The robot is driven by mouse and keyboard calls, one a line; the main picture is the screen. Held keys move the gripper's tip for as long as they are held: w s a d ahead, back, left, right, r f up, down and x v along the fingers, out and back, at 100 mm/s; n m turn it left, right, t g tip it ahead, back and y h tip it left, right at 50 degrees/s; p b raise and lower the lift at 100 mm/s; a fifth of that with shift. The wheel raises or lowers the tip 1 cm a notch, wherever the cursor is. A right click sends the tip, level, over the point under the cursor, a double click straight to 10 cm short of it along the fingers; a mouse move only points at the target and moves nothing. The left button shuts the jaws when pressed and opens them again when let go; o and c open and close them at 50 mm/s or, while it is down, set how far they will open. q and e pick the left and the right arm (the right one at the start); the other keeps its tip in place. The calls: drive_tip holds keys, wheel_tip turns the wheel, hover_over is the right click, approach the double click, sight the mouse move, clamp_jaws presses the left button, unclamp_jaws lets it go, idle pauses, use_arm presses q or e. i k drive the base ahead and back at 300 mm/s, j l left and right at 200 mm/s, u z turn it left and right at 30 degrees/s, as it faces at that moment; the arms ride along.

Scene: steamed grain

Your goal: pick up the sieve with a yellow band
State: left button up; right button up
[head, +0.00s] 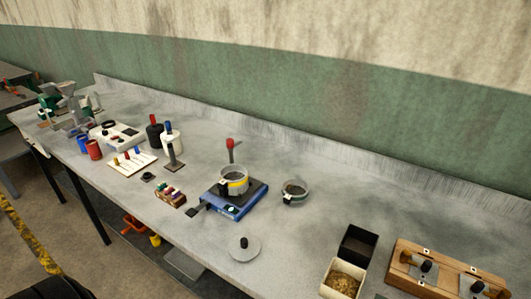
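The sieve with a yellow band (234,187) sits on a blue device with a dark top (258,196), near the middle of the bench. It is a round, light-coloured vessel, and a dark block is at its lower left side. Its inside is too small to make out. Neither of my grippers shows in the head view.
A similar round vessel without yellow (296,188) stands just right of the device. A grey disc lid with a black knob (243,252) lies in front. A red-topped rod (230,146) stands behind. Black (357,243) and grain-filled boxes (343,280) are at right.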

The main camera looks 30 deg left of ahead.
sight(231, 176)
drive_tip(key=u, duration=1.3)
